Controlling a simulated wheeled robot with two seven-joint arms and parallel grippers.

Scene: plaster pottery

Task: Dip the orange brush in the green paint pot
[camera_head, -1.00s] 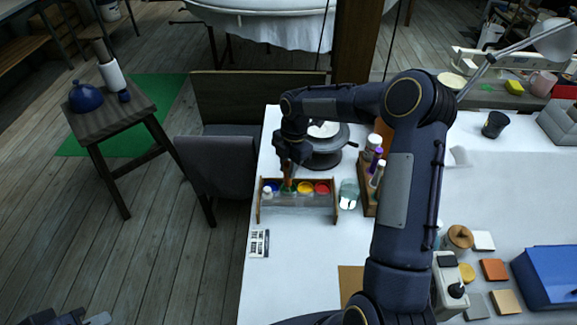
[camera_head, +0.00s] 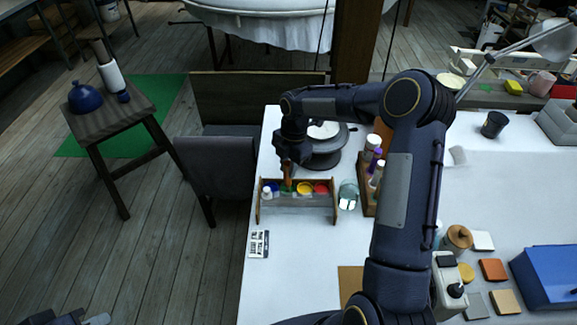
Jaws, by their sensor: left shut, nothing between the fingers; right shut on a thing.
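My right gripper (camera_head: 287,160) points down above the paint rack and is shut on the orange brush (camera_head: 286,174). The brush hangs tip down, roughly upright, over the green paint pot (camera_head: 288,189). Its tip overlaps the green pot in the picture; I cannot tell whether it is in the paint or just above it. The green pot sits in the wooden rack (camera_head: 298,201) between blue and yellow pots. My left gripper (camera_head: 97,320) shows only partly at the bottom left edge, shut and empty, far from the rack.
A yellow pot (camera_head: 305,188) and a red pot (camera_head: 321,188) stand in the rack. A glass jar (camera_head: 347,197) is right of it, and a bottle holder (camera_head: 369,206) beyond. A turntable (camera_head: 323,155) stands behind.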

